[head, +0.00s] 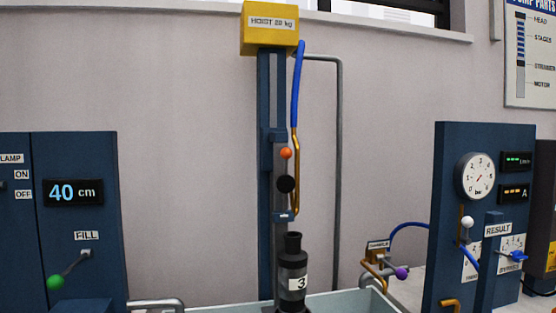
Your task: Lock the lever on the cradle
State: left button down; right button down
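A blue hoist column (265,110) stands in the middle of the head view under a yellow box (270,28) marked HOIST 20 kg. On its carriage I see an orange ball knob (285,153) and a larger black round knob (285,184) below it. Which of these belongs to the cradle lever, and whether it is locked, I cannot tell. Neither gripper is in view.
A pale tank (340,303) lies at the bottom. A left panel (75,220) carries a green-knobbed FILL lever (56,282) and a 40 cm display. A right panel (455,200) has a gauge and a white knob (467,222). A purple-knobbed valve (401,273) stands before it.

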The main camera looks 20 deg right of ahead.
aim_at(286, 183)
jog(key=z, duration=1.6)
jog(key=k, duration=0.7)
jog(key=u, duration=0.4)
jog(key=i, duration=0.5)
jog(key=u, duration=0.05)
